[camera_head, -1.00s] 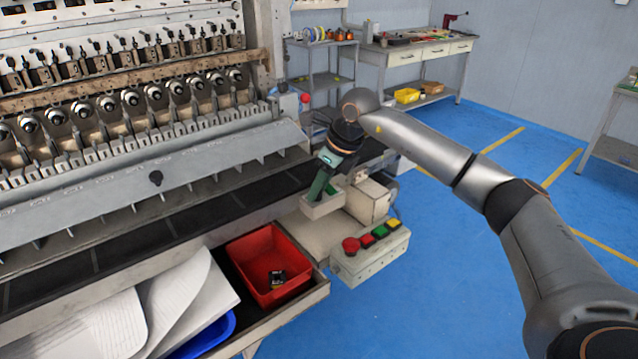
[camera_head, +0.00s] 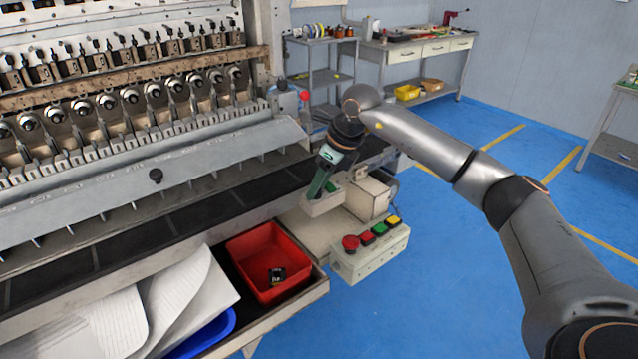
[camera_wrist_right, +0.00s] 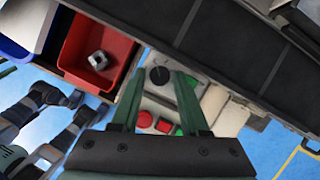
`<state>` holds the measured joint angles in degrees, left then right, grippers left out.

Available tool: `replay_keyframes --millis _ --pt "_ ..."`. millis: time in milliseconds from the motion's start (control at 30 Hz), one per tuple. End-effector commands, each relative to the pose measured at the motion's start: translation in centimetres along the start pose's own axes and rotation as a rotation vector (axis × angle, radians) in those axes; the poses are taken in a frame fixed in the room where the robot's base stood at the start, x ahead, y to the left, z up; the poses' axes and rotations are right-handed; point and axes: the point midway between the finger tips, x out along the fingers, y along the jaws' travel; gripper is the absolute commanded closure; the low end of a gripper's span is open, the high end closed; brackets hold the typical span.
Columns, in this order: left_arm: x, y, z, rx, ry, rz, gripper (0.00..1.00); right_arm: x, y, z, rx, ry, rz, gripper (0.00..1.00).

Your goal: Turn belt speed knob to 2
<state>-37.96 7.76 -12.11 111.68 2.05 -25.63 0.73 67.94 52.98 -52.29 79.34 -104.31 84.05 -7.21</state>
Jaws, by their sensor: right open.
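The black round belt speed knob (camera_wrist_right: 159,75) sits on a light panel in the right wrist view, between the tips of my right gripper. My right gripper (camera_wrist_right: 158,88) is open, with its two green fingers on either side of the knob in that view. I cannot tell whether they touch it. In the head view my right gripper (camera_head: 318,190) points down at the small control box (camera_head: 322,206) at the end of the belt, and the knob is not clearly visible there.
A button box (camera_head: 368,254) with red, green and yellow buttons stands just in front. A red bin (camera_head: 296,286) with a small part lies in the tray at left. The black belt (camera_head: 215,205) and winder (camera_head: 130,170) lie behind. Blue floor is free at right.

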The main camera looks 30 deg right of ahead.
Motion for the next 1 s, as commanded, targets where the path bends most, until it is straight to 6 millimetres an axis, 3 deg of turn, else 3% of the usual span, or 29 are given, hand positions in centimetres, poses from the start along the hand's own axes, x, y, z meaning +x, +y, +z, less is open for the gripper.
replay_keyframes --millis 167,400,600,767,1000 --pt "0.0 0.0 -0.2 0.0 0.004 0.0 0.5 -2.4 -0.1 0.1 0.0 -0.005 -0.003 0.55" --pt "0.1 -0.1 -0.7 0.002 0.011 -0.001 0.5 -7.8 -0.1 0.1 -0.001 -0.005 -0.004 0.55" --pt "0.0 -0.1 -0.8 0.002 0.013 -0.002 0.5 -11.1 -0.1 0.1 0.0 -0.005 -0.003 0.55" --pt "-0.1 -0.1 -0.8 0.002 0.014 -0.002 0.5 -12.3 0.0 0.1 0.0 -0.004 -0.002 0.55" --pt "-0.2 -0.1 -0.3 0.0 0.004 -0.003 0.5 -12.4 0.0 0.0 0.0 -0.003 -0.001 0.55"
